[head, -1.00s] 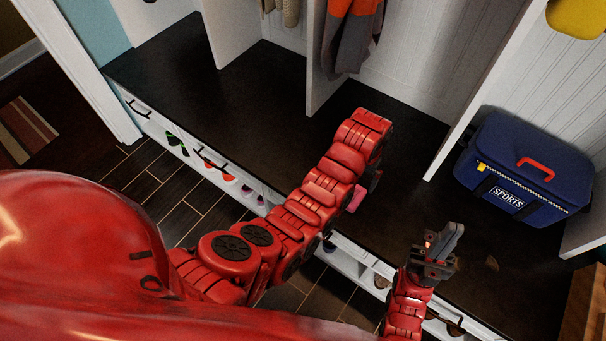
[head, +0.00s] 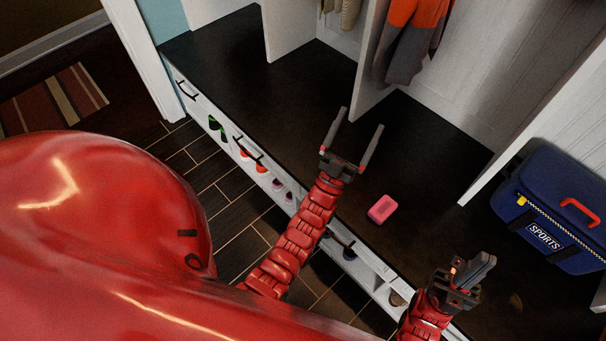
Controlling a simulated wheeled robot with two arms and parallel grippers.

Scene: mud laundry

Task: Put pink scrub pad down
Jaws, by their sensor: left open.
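The pink scrub pad (head: 382,209) lies on the dark bench top (head: 428,178), near its front edge. My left gripper (head: 361,126) is open and empty, its two fingers spread above the bench, up and left of the pad and apart from it. My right gripper (head: 484,266) is low at the right, over the front part of the bench. Its fingers look close together, and nothing shows between them.
A blue sports bag (head: 550,215) with a red handle stands on the bench at the right. White dividers split the bench into bays. An orange and grey jacket (head: 412,40) hangs at the back. Shoes sit in cubbies below. The bench around the pad is clear.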

